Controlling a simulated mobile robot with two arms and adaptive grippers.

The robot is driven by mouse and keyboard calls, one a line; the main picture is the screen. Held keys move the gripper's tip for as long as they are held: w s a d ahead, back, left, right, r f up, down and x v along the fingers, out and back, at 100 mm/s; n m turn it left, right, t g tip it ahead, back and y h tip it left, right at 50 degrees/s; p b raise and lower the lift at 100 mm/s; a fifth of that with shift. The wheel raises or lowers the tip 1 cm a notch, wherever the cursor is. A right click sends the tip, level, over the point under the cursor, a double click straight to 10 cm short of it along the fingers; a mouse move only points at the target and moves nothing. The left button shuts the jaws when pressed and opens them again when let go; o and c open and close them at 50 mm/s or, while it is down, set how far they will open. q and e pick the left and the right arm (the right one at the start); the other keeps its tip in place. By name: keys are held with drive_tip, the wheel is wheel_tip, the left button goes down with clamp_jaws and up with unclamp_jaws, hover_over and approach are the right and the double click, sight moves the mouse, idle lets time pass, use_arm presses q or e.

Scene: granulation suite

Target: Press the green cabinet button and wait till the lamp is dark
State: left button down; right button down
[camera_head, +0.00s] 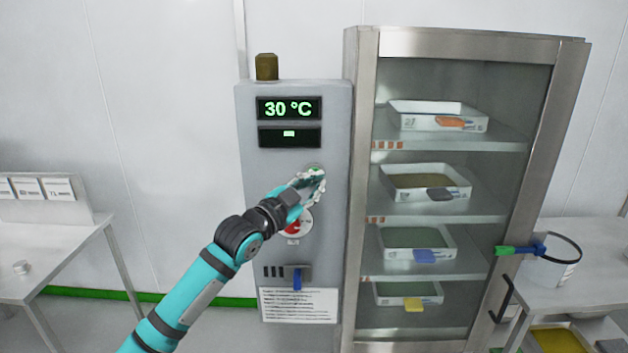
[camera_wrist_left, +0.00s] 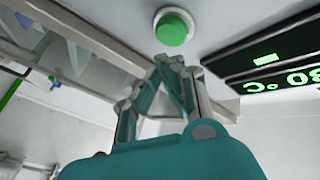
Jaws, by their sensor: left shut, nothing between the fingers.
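The green button (camera_head: 317,168) is on the upper right of the grey control cabinet (camera_head: 335,110); my left gripper partly covers it in the head view. My left gripper (camera_head: 318,177) is shut and empty, with its fingertips at the button's lower edge. In the left wrist view the green button (camera_wrist_left: 174,27) is whole, and the closed fingertips (camera_wrist_left: 170,62) show just short of it with a small gap in the picture. The lamp (camera_head: 266,67) on top of the cabinet is dull brown with no visible glow. My right gripper is not in view.
The display (camera_head: 288,109) reads 30 °C. A red switch (camera_head: 293,226) sits partly behind my left arm, above a blue handle (camera_head: 297,279). A glass-fronted cabinet (camera_head: 365,150) with several trays stands close on the right. Tables flank both sides.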

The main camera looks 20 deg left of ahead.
sight(329, 167)
use_arm(q)
drive_tip(key=shift+w+a, duration=0.25)
drive_tip(key=shift+w, duration=0.35)
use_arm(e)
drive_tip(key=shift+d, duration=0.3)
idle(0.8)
use_arm(q)
drive_tip(key=shift+w+a, duration=0.1)
drive_tip(key=shift+w, duration=0.3)
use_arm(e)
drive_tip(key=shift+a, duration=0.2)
use_arm(q)
drive_tip(key=shift+w+a, duration=0.15)
drive_tip(key=shift+w, duration=0.35)
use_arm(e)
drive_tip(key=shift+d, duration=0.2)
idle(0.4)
use_arm(q)
drive_tip(key=shift+s+d+p, duration=0.25)
drive_tip(key=shift+s+p, duration=0.2)
drive_tip(key=shift+s, duration=0.45)
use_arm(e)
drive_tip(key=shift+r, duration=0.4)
